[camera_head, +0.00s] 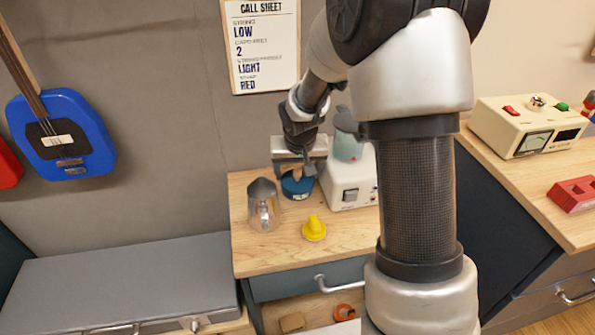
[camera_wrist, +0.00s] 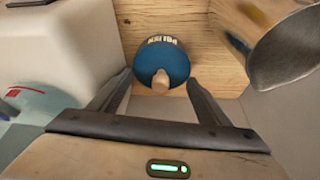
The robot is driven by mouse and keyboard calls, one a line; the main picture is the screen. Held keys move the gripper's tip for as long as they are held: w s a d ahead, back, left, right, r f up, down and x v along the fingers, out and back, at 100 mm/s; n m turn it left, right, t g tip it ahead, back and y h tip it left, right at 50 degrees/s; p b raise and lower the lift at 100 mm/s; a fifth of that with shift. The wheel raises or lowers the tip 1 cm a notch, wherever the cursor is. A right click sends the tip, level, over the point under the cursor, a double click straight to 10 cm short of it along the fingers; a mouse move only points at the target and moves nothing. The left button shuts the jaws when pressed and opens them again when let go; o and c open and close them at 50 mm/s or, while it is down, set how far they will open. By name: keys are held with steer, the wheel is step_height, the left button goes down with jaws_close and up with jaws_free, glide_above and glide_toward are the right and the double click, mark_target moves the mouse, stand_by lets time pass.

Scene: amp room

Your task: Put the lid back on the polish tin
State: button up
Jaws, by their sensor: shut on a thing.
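The blue polish tin (camera_head: 298,188) stands at the back of the wooden counter, with my gripper (camera_head: 303,172) right over it. In the wrist view the dark blue tin (camera_wrist: 160,44) shows its white POLISH lettering. A round blue lid (camera_wrist: 150,66) with a pale knob (camera_wrist: 161,82) lies in line with the tin, between the fingers of my gripper (camera_wrist: 160,84). The fingers are shut on the lid. Whether the lid touches the tin or hovers just above it, I cannot tell.
A white appliance (camera_head: 350,183) with a grey-green jug (camera_head: 347,140) stands close right. A yellow knobbed piece (camera_head: 314,229) lies in front. The counter's front right is clear.

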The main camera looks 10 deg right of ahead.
stand_by(0.3)
steer(key=o, duration=1.1)
steer(key=shift+o, duration=0.2)
steer(key=shift+d, duration=0.2)
steer(key=shift+c, duration=0.9)
